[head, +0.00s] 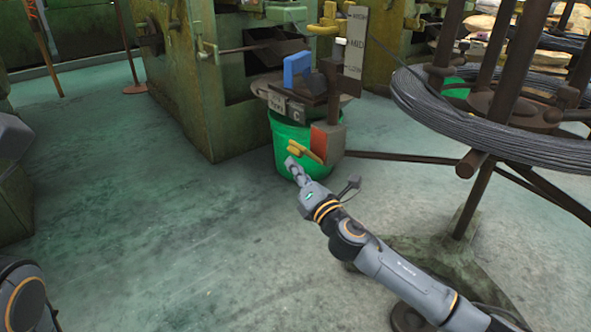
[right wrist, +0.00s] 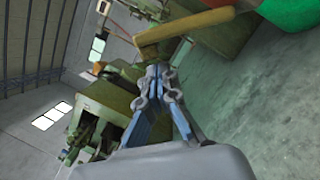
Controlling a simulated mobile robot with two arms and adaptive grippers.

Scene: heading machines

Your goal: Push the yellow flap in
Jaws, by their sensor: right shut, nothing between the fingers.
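The yellow flap (head: 306,152) sticks out at the lower left of a red and grey box (head: 328,138), in front of the green bucket. In the right wrist view the flap (right wrist: 190,26) is a long yellow bar crossing the top, just beyond the fingertips. My right gripper (head: 291,163) is shut and empty. Its tips are just below and left of the flap; I cannot tell whether they touch it. The closed fingers (right wrist: 158,76) also show in the right wrist view. My left gripper is out of view; only part of that arm shows at the lower left.
A green bucket (head: 285,128) stands behind the box. A green machine (head: 190,95) is at the back left. A wire coil (head: 440,115) on a dark stand with long legs takes up the right side. The floor (head: 150,230) at left is clear.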

